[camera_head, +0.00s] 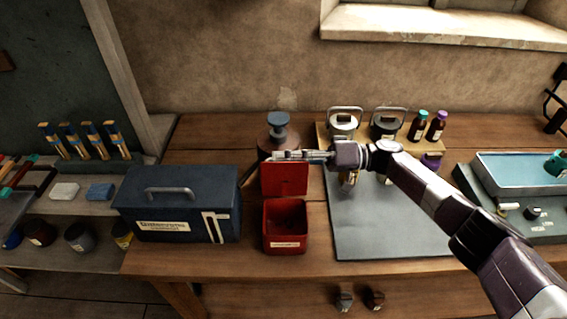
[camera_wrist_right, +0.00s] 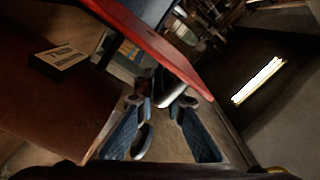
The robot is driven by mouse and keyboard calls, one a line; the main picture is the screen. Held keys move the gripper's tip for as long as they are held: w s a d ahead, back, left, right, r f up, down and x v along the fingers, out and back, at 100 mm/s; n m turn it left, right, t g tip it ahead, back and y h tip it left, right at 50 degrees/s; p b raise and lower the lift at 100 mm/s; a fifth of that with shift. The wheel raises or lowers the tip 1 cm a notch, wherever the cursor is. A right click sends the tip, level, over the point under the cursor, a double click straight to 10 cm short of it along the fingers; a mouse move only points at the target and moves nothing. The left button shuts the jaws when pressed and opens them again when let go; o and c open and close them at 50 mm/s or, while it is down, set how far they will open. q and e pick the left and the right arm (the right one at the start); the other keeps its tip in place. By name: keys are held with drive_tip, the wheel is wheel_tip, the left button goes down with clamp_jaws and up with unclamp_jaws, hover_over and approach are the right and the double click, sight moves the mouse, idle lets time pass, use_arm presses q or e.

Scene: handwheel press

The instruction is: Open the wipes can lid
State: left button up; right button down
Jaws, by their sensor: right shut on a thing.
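The wipes can (camera_head: 286,243) is a red square box with a pale label on its front, standing on the wooden bench. Its red lid (camera_head: 284,180) stands raised at the back edge, so the dark inside shows. My right gripper (camera_head: 280,155) is at the top edge of the raised lid, its arm coming in from the right. In the right wrist view, the red lid edge (camera_wrist_right: 150,45) runs across above the fingers. The gripper is shut on a pale rounded knob (camera_wrist_right: 170,92) of the lid; the exact contact is dark. My left gripper is out of view.
A blue toolbox (camera_head: 178,205) stands close left of the can. A grey mat (camera_head: 385,225) lies to the right. A round brown pot with a blue-grey knob (camera_head: 278,125) stands behind the lid. Lidded jars (camera_head: 343,128) and small bottles (camera_head: 418,125) stand at the back right.

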drive_tip(key=shift+w+f, duration=0.25)
drive_tip(key=shift+f, duration=0.5)
drive_tip(key=c, duration=2.1)
unclamp_jaws()
drive_tip(key=shift+f, duration=0.1)
drive_tip(key=shift+w, duration=0.1)
drive_tip(key=shift+r, duration=0.3)
drive_tip(key=shift+d, duration=0.1)
drive_tip(key=d, duration=1.1)
drive_tip(key=shift+d, duration=0.4)
